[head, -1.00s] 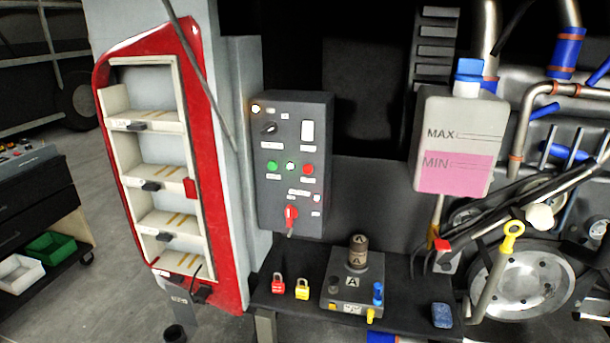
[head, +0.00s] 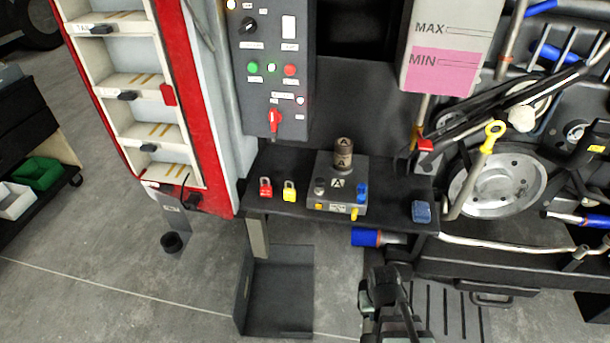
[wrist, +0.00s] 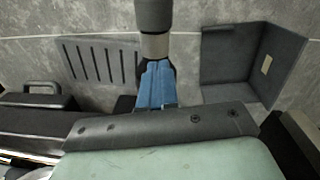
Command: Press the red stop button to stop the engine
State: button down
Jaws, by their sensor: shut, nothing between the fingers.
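The dark grey control panel (head: 262,100) stands upright at the upper middle of the head view. A round red button (head: 290,70) sits on its right side, beside a white button (head: 271,67) and a green button (head: 253,68). A red rotary handle (head: 274,118) is lower on the panel. My gripper (head: 383,290) is low in the head view, below and right of the panel and well apart from it. The wrist view shows the floor area, not the red button.
A black shelf (head: 232,205) below the panel carries a red padlock (head: 265,188), a yellow padlock (head: 289,190) and a grey block (head: 325,200) marked A. A fluid tank (head: 450,62) and pulley (head: 505,185) stand at the right. A floor tray (head: 280,300) is left of my gripper.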

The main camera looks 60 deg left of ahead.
aim_at(290, 70)
jog(key=s+a+r+n+t+y, duration=0.2)
jog(key=s+a+r+n, duration=0.15)
jog(key=a+r, duration=0.6)
jog(key=s+a+r+n+t+y, duration=0.2)
jog(key=s+a+r, duration=0.2)
jog(key=a+r, duration=0.55)
jog(key=s+a+r+n+t+y, duration=0.25)
jog(key=a+r, duration=0.45)
jog(key=r, duration=0.5)
jog(key=a+r+n+t+y, duration=0.2)
jog(key=a+r+n+y, duration=0.1)
jog(key=r+n, duration=0.8)
jog(key=w+a+r+n+t+y, duration=0.1)
jog(key=a+r+n+t+y, duration=0.2)
jog(key=r+n, duration=0.9)
jog(key=shift+w+a+r+n, duration=0.25)
jog(key=shift+a+n, duration=0.6)
jog(key=shift+n, duration=0.75)
jog(key=shift+y, duration=0.25)
jog(key=x, duration=1.4)
jog(key=shift+r, duration=0.1)
